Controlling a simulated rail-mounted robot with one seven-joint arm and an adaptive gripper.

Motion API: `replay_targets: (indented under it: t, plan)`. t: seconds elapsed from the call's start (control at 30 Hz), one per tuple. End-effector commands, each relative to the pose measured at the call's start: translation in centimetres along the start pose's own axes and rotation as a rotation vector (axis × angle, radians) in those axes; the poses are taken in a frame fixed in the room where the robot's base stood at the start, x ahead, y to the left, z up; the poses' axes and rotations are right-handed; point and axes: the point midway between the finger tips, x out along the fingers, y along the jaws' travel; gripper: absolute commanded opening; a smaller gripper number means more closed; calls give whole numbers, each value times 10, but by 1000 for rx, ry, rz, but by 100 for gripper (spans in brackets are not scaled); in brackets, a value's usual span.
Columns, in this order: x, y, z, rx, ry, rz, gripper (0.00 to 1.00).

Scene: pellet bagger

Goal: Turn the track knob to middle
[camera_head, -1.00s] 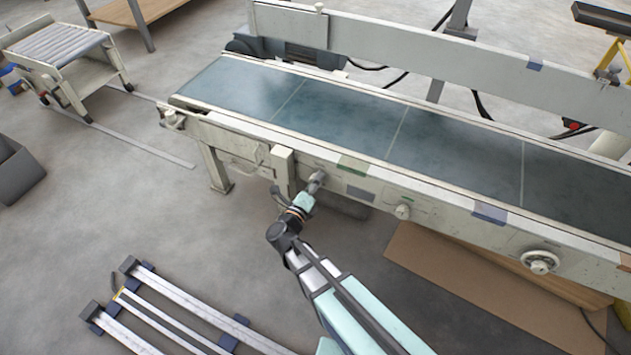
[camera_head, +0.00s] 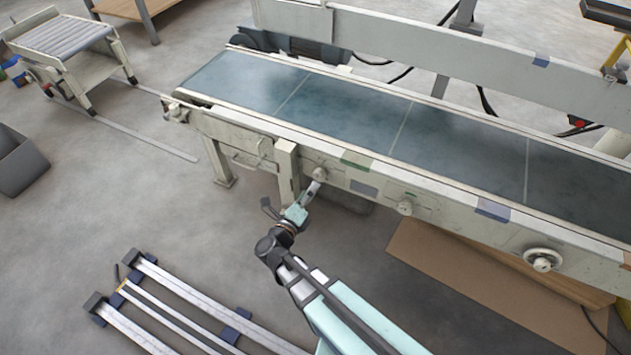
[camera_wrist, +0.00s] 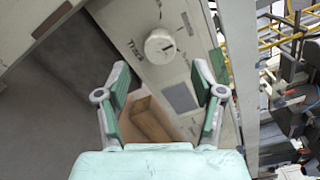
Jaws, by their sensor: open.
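The track knob (camera_head: 320,173) is a small pale round knob on the front rail of the conveyor, just right of an upright post. In the wrist view the white knob (camera_wrist: 160,46) shows a dark mark on its face, with lettering that seems to read "TRACK" beside it. My gripper (camera_head: 291,198) is in front of and below the knob, its fingers spread wide. In the wrist view my open gripper (camera_wrist: 161,70) is empty, and the knob lies beyond the fingertips, apart from them. The dark mark's exact setting is too small to tell.
The post (camera_head: 287,170) stands close left of the knob. The blue-grey belt (camera_head: 350,112) runs above. A cardboard sheet (camera_head: 450,262) lies below right.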

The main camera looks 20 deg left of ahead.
Motion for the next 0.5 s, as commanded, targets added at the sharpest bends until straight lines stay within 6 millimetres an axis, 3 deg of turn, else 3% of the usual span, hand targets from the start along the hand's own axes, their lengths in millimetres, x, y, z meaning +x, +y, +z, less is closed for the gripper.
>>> replay_targets:
  t: [0.2,0.5]
  plan:
    - [-35,0,0,-1,-1,1,68]
    - [-50,0,-1,0,1,-1,68]
